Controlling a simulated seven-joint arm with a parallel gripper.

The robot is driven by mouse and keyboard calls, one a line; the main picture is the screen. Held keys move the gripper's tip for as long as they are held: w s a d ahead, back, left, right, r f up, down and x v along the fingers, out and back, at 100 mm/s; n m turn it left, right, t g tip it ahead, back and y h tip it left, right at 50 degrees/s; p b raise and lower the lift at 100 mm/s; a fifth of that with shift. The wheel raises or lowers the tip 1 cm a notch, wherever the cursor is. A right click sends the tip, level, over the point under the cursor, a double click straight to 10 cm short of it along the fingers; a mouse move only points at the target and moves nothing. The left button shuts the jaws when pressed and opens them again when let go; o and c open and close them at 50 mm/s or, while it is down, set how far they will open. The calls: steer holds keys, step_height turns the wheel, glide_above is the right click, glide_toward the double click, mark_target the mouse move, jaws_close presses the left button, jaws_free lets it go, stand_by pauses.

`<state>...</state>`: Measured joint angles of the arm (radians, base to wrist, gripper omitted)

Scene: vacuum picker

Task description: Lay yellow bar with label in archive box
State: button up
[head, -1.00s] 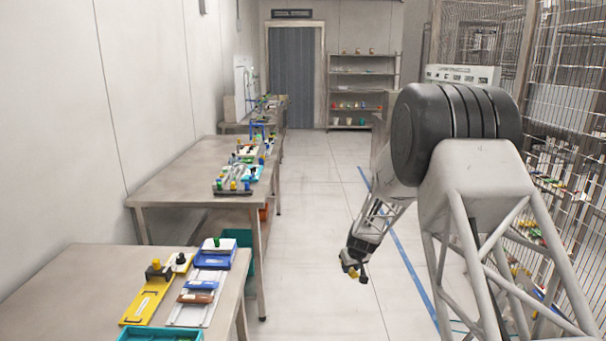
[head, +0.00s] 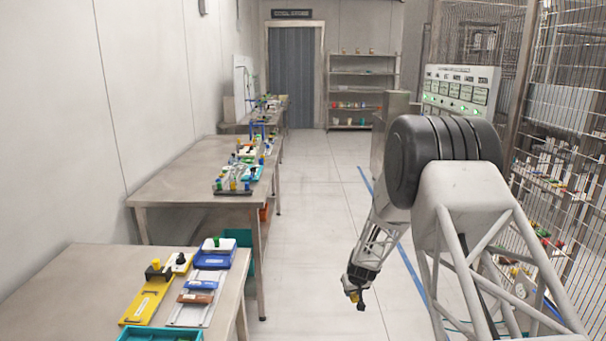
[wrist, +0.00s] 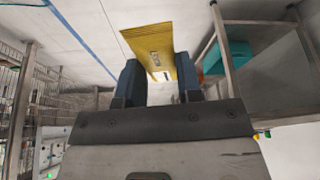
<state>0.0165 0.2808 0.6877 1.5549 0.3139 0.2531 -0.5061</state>
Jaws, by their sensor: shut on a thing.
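My gripper (wrist: 160,82) is shut on a yellow bar (wrist: 155,45) in the wrist view. The bar sticks out beyond the two dark fingers and has dark print and a pale patch on its face. I cannot tell which container is the archive box; a teal tray (head: 160,335) at the near table's front edge is cut off by the frame.
The near table (head: 60,290) carries a yellow board (head: 147,300), a blue tray (head: 214,258) and a pale board with small parts. A longer table (head: 180,185) behind holds more items. A wire-mesh fence (head: 560,130) stands on the right. The floor between is clear.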

steer(key=s+f+m, duration=0.1)
steer(key=s+f, duration=0.3)
steer(key=f, duration=0.5)
steer(key=s+f+m, duration=0.1)
steer(key=s+f, duration=0.4)
steer(key=f, duration=0.3)
steer(key=shift+s+f+h, duration=0.25)
steer(key=shift+f+h, duration=0.1)
steer(key=shift+h, duration=0.05)
steer(key=shift+a+r, duration=0.15)
steer(key=w+a+r+n+y, duration=0.1)
steer(key=w+a+r+n, duration=0.15)
steer(key=a+r, duration=0.35)
steer(key=w+a+r+n+y, duration=0.1)
steer(key=a+r+n, duration=0.2)
steer(key=a+r, duration=0.3)
steer(key=s+a+r+n+g+y, duration=0.1)
steer(key=a+r+n, duration=0.5)
steer(key=a+r, duration=0.7)
steer(key=s+a+r+n+g+y, duration=0.1)
steer(key=s+a+r+n+g, duration=0.2)
steer(key=a+r, duration=1)
steer(key=s+a+n, duration=0.2)
steer(key=a+n, duration=0.1)
steer(key=shift+s+r+y, duration=0.15)
steer(key=shift+r+y, duration=0.05)
steer(key=shift+y, duration=0.1)
steer(key=shift+a, duration=0.15)
